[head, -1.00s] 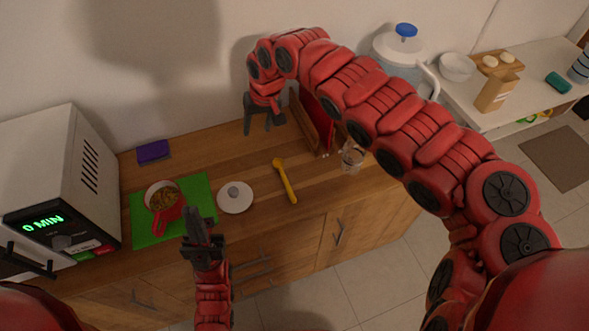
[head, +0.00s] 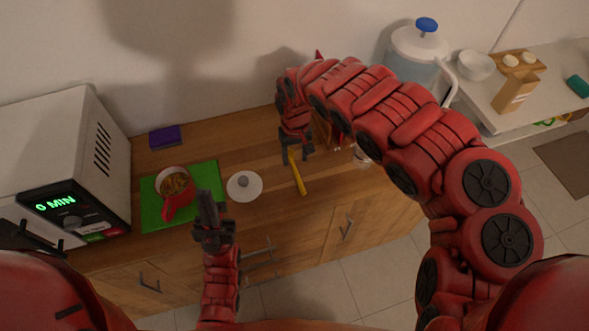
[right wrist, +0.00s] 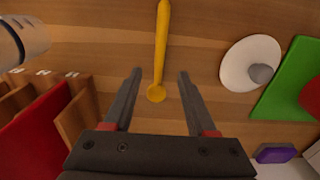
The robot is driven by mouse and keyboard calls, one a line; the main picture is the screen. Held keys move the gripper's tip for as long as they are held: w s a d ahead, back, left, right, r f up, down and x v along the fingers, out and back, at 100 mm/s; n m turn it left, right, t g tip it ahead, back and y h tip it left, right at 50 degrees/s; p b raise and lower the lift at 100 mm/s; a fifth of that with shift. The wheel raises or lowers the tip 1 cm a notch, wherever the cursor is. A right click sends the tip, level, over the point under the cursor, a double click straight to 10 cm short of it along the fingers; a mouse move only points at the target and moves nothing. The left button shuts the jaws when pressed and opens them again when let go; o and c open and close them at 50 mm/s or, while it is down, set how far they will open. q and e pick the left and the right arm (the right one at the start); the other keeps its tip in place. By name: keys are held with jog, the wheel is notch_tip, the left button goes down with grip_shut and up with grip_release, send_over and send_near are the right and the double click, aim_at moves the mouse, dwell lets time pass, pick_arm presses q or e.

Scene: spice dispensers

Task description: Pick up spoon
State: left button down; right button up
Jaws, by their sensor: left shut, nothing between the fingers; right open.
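The yellow spoon (head: 298,178) lies on the wooden counter, right of the white lid. My right gripper (head: 297,157) is over the far end of the spoon and partly hides it in the head view. In the right wrist view the spoon (right wrist: 161,50) runs lengthwise between the two open fingers (right wrist: 158,88), with its round end near the gripper, and neither finger visibly touches it. I cannot tell the exact height of the fingers above the counter. My left gripper (head: 208,205) is shut and empty, in front of the green board.
A red-handled pot (head: 175,188) stands on a green board (head: 205,176). A white lid (head: 244,186) lies beside it. A microwave (head: 70,165) stands at left, with a purple sponge (head: 165,136) behind. A wooden rack (right wrist: 75,120) is close to my right gripper.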

aim_at(295, 168)
jog(key=shift+w+a+f+p, duration=0.15)
jog(key=shift+f+p, duration=0.15)
jog(key=shift+f, duration=0.9)
jog(key=shift+w+f+p, duration=0.15)
jog(key=shift+f+p, duration=0.15)
jog(key=shift+f, duration=1.4)
grip_shut()
